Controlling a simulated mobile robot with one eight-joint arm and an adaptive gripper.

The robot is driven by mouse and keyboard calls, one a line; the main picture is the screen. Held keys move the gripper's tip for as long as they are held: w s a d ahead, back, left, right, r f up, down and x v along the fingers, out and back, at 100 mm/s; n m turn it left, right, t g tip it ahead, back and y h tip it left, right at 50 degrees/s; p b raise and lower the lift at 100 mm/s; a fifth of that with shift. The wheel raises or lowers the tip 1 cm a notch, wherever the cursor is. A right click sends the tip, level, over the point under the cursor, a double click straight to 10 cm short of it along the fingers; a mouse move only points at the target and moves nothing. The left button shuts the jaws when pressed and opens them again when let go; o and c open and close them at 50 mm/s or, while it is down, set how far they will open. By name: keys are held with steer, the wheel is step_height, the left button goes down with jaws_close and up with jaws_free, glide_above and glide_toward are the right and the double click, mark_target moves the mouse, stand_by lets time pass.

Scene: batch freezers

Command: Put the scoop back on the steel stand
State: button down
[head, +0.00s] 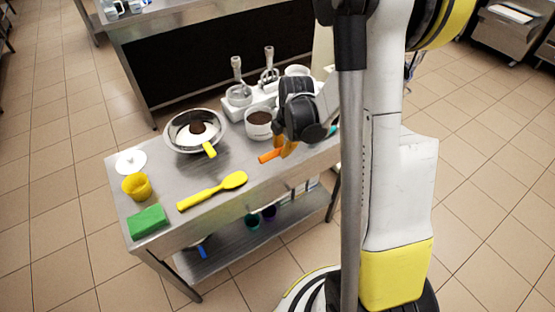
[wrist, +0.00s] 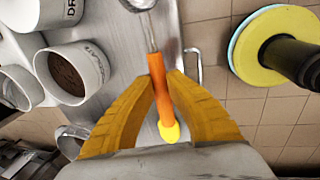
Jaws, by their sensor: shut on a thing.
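The scoop's orange handle (wrist: 172,85) with a yellow end shows in the wrist view. A metal shaft leads from it to a metal head at the top edge, partly cut off. My gripper (wrist: 161,80) is shut on the handle. In the head view, my gripper (head: 286,147) is low over the right half of the steel table, and the orange handle (head: 270,156) sticks out to its left. I cannot tell whether the scoop touches the table. A thin bent steel rod (wrist: 197,62) stands right of the handle; I cannot tell if it is the steel stand.
The steel table (head: 165,180) carries a yellow spoon (head: 213,190), green sponge (head: 148,221), yellow cup (head: 137,187) and steel bowl (head: 180,145). A white tub with brown contents (head: 258,118) is close to my gripper.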

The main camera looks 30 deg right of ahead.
mark_target(275, 160)
steer(key=w+f, duration=0.1)
steer(key=w, duration=0.1)
steer(key=shift+w+a+f+b, duration=0.3)
steer(key=shift+a+f, duration=0.1)
steer(key=shift+s+f+b, duration=0.1)
steer(key=shift+f+b, duration=0.75)
steer(key=shift+f, duration=1)
steer(key=shift+f, duration=0.25)
steer(key=c, duration=1.5)
jaws_free()
steer(key=shift+r, duration=0.1)
